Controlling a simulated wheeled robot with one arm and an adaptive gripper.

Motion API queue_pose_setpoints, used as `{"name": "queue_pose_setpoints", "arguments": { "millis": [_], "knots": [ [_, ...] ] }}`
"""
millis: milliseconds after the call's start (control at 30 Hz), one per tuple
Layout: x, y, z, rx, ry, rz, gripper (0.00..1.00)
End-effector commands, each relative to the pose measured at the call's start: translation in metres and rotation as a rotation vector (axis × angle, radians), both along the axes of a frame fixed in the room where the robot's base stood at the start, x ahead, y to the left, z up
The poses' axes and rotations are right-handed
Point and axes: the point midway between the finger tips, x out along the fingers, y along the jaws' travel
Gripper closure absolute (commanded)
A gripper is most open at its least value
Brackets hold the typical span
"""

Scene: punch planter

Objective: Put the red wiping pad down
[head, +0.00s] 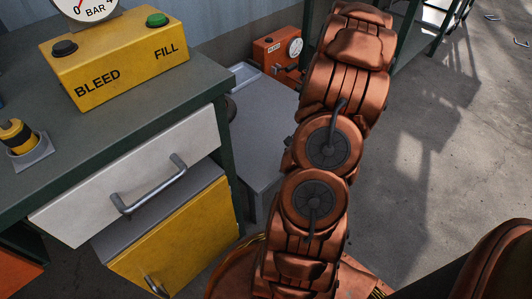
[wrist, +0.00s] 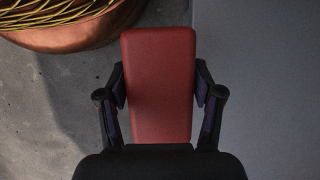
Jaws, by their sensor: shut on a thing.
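The red wiping pad (wrist: 160,80) is a flat red rectangular block in the wrist view. My gripper (wrist: 161,88) is shut on it, with one black finger against each long side. In the wrist view the pad shows over grey concrete floor, with a plain grey surface just to its right. I cannot tell its height above them. In the head view my copper-coloured arm hides the gripper and the pad.
A green-topped bench (head: 120,110) with a white drawer (head: 130,178), a yellow door (head: 172,240) and a yellow BLEED/FILL box (head: 120,65) stands at left. A low grey cabinet (head: 262,130) is beside it. An orange gauge box (head: 277,52) stands behind. Open floor (head: 430,150) lies right.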

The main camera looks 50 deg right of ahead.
Motion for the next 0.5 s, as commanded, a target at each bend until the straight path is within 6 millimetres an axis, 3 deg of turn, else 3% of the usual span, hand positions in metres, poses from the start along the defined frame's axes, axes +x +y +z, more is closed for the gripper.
{"name": "queue_pose_setpoints", "arguments": {
  "millis": [500],
  "knots": [
    [0.106, -0.011, -0.014, -0.004, -0.002, 0.002, 0.62]
  ]
}}
